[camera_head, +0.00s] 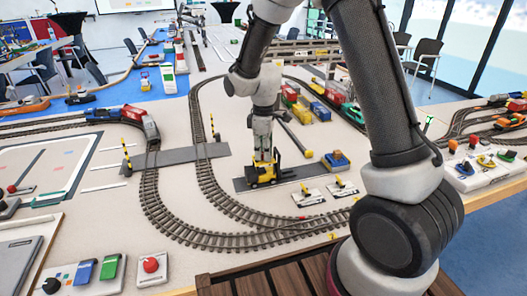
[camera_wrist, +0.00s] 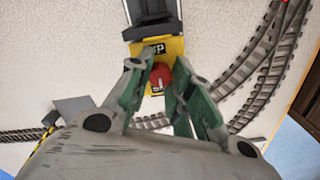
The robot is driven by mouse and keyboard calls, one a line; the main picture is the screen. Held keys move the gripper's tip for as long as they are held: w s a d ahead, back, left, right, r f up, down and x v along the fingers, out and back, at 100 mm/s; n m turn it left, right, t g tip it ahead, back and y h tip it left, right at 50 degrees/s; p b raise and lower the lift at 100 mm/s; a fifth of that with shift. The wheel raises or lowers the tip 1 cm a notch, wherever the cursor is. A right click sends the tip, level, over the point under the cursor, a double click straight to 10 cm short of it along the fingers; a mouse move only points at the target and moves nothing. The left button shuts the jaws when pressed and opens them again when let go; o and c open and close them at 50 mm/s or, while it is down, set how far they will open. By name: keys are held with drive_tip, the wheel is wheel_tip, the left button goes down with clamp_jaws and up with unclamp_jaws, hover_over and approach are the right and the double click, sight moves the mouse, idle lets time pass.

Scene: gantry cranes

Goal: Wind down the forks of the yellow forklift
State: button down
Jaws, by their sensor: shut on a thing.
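The yellow forklift (camera_head: 260,177) stands on a dark grey strip in the middle of the layout, with its black mast on the right side. My gripper (camera_head: 264,156) is directly above it, pointing down. In the wrist view the forklift's yellow top (camera_wrist: 174,47) carries black lettering, only partly readable. The red knob (camera_wrist: 161,77) on it sits between the fingertips of my gripper (camera_wrist: 164,73), which is shut on it. The black front part (camera_wrist: 150,14) of the forklift shows at the top edge. The height of the forks is too small to tell.
Curved railway track (camera_head: 205,205) runs around the left and front of the forklift. A blue load on a pallet (camera_head: 337,160) stands to its right. Two small white plates with levers (camera_head: 309,197) lie in front. Coloured containers (camera_head: 318,110) stand behind on the right.

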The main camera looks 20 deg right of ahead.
drive_tip(key=shift+n, duration=0.4)
drive_tip(key=c, duration=1.6)
unclamp_jaws()
drive_tip(key=shift+o, duration=0.2)
wheel_tip(320, 180, up, 12)
